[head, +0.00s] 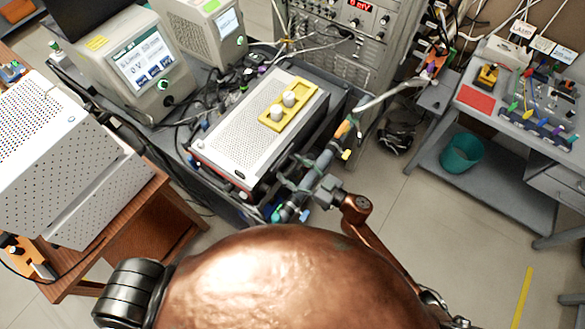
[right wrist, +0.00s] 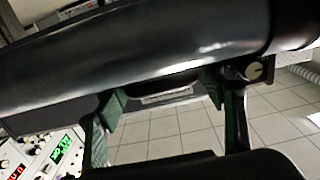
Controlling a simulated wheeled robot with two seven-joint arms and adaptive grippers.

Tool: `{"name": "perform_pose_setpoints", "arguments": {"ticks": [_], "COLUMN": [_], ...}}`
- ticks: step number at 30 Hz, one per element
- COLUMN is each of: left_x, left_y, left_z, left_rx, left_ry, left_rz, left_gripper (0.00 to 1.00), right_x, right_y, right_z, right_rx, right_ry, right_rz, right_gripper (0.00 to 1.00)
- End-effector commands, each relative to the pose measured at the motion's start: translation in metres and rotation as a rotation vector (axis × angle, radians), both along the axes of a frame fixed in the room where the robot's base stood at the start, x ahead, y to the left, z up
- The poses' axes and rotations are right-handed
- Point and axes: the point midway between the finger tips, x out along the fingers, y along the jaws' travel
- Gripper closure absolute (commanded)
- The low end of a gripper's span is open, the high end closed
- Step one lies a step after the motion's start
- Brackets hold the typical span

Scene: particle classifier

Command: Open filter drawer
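A long grey column (head: 323,160) with coloured bands slants beside the white perforated box. My right gripper (head: 297,200) is at its lower part, with its fingers spread. In the right wrist view, the gripper (right wrist: 163,92) has its two green-padded fingers wide apart, tips up against the underside of a dark cylinder (right wrist: 150,55). A short dark block (right wrist: 160,88) under the cylinder lies between the tips. I cannot tell whether the fingers touch it. I cannot make out the filter drawer for sure. My left gripper is not in view.
A grey table (head: 500,165) with a teal bin (head: 462,153) stands at right. A perforated cabinet (head: 50,130) is at left.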

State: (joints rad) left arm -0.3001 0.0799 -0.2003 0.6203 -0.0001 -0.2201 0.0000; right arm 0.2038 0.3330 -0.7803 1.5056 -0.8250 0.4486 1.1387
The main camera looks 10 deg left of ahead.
Motion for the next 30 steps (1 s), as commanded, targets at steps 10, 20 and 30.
{"name": "perform_pose_setpoints", "arguments": {"ticks": [10,20,30], "left_x": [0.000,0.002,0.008], "left_y": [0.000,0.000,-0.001], "left_z": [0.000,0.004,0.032], "left_rx": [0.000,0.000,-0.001], "left_ry": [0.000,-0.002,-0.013], "left_rz": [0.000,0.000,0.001], "left_gripper": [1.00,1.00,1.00], "right_x": [0.001,-0.002,-0.030], "right_y": [-0.001,-0.009,-0.079], "right_z": [0.000,0.000,0.001], "right_rx": [0.000,-0.003,-0.005], "right_ry": [0.000,0.000,0.001], "right_rz": [-0.002,-0.003,-0.005], "right_gripper": [0.69,0.81,0.81]}}
